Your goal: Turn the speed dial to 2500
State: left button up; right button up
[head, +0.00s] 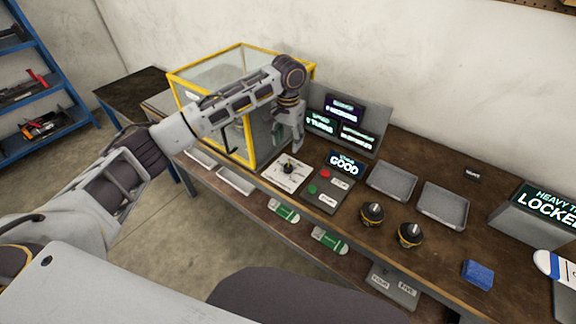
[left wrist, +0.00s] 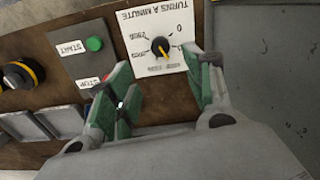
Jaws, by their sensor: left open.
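The speed dial (head: 288,168) is a small dark knob on a white plate marked "TURNS A MINUTE" on the bench. In the left wrist view the dial (left wrist: 160,47) is black with a yellow pointer, and the scale appears upside down. Most numbers are too small to read surely; a 0 shows. My left gripper (head: 291,143) is open and empty, above the plate. In the left wrist view its green-padded fingers (left wrist: 166,88) are spread apart, with the dial beyond the gap between them. They look clear of the knob. My right gripper is out of view.
A control panel (head: 326,190) with green and red buttons is beside the dial plate. A yellow-framed clear case (head: 248,125) stands behind left. Dark screens (head: 343,125) stand behind. Two grey trays (head: 391,181) and two black-yellow knobs (head: 372,213) lie to the right.

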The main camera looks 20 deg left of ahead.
aim_at(288, 167)
pick_arm(q)
notch_tip(288, 167, down, 11)
jog(key=shift+r, duration=0.2)
jog(key=shift+f, duration=0.95)
jog(key=c, duration=1)
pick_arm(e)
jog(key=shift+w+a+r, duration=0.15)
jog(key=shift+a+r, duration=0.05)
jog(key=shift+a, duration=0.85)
pick_arm(q)
jog(key=shift+p, duration=0.35)
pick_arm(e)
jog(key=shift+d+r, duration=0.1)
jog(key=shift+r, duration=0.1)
